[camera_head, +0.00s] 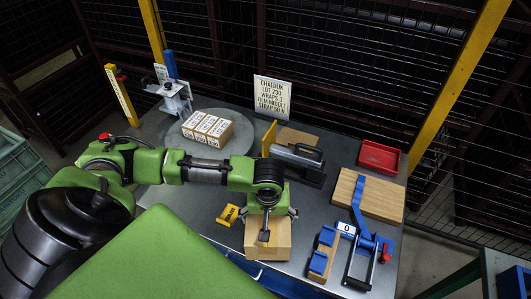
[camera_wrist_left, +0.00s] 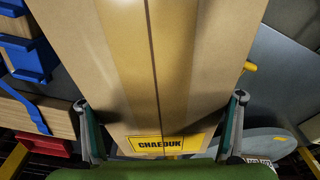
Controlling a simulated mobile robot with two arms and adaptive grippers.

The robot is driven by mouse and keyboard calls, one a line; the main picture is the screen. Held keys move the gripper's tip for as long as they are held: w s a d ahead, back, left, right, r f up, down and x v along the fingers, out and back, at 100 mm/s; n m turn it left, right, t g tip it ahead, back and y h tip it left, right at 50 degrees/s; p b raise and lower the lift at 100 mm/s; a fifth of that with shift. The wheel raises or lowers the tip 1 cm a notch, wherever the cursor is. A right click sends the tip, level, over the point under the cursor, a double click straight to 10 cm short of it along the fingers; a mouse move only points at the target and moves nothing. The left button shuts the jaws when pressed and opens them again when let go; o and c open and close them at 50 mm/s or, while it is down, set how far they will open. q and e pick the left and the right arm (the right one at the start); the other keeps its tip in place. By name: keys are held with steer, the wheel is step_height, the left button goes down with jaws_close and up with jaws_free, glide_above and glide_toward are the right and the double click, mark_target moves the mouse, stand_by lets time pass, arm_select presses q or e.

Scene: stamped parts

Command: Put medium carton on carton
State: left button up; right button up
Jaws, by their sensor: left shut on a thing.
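A cardboard carton with a tape strip and a yellow CHAEDUK label (camera_wrist_left: 160,70) fills the left wrist view. It also shows in the head view (camera_head: 268,240) near the table's front edge, partly hidden by my gripper and wrist. My left gripper (camera_head: 266,213) is above it, shut on it, with one finger on each side. I cannot tell whether its underside touches the table. A group of small labelled cartons (camera_head: 207,128) sits on the round grey turntable (camera_head: 165,139) at the back left. My right gripper is not in view.
A black device (camera_head: 298,165) stands just behind the held carton. To the right are a flat brown block with a blue strap (camera_head: 385,202), blue clamps (camera_head: 320,262) and a red tray (camera_head: 379,157). A yellow tool (camera_head: 228,214) lies to the left. A sign (camera_head: 272,98) stands behind.

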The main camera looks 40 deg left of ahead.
arm_select(q)
steer(key=shift+f, duration=1.1)
steer(key=o, duration=2.1)
steer(key=shift+s+f, duration=0.15)
